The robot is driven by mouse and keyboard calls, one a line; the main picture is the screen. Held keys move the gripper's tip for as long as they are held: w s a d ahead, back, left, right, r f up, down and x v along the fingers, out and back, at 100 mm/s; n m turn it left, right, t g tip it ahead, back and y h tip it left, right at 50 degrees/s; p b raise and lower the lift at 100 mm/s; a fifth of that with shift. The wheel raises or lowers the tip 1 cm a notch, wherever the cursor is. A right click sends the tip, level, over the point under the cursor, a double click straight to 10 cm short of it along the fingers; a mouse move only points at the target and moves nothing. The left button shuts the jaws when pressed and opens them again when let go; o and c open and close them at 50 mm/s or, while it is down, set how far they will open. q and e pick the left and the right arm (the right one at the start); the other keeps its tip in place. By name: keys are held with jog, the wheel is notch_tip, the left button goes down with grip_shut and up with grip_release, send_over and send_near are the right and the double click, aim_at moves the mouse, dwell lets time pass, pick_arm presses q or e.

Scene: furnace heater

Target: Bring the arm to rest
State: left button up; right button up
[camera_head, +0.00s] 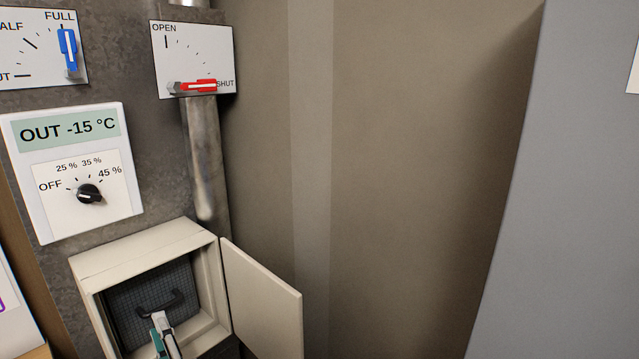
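My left gripper (161,331) shows at the bottom of the head view, in front of the open cream box (140,247). Its narrow tip lies just below the dark handle (160,304) on the dark gridded panel (127,292) inside the box. I cannot tell whether the tip touches the handle, or whether the fingers are apart. The rest of that arm is cut off by the bottom edge. My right gripper is not in view.
The box door (262,305) stands open to the right. Above are a red lever (197,86) at SHUT, a blue lever (67,48) near FULL, a black knob (88,194) and a display (68,130) reading OUT -15 °C. A pipe (204,160) runs beside them. The brown wall (420,150) is bare.

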pick_arm(q)
jog(key=s+d+f+m+t+h, duration=0.1)
jog(key=s+d+f+m+h, duration=0.3)
jog(key=d+f+m+h, duration=0.45)
jog(key=s+d+f+m+t+h, duration=0.1)
jog(key=s+d+f+m+h, duration=0.5)
jog(key=m, duration=0.6)
jog(key=s+a+f+m+g+h, duration=0.1)
jog(key=s+f+m+g, duration=0.6)
jog(key=s+f, duration=0.5)
jog(key=shift+f, duration=0.45)
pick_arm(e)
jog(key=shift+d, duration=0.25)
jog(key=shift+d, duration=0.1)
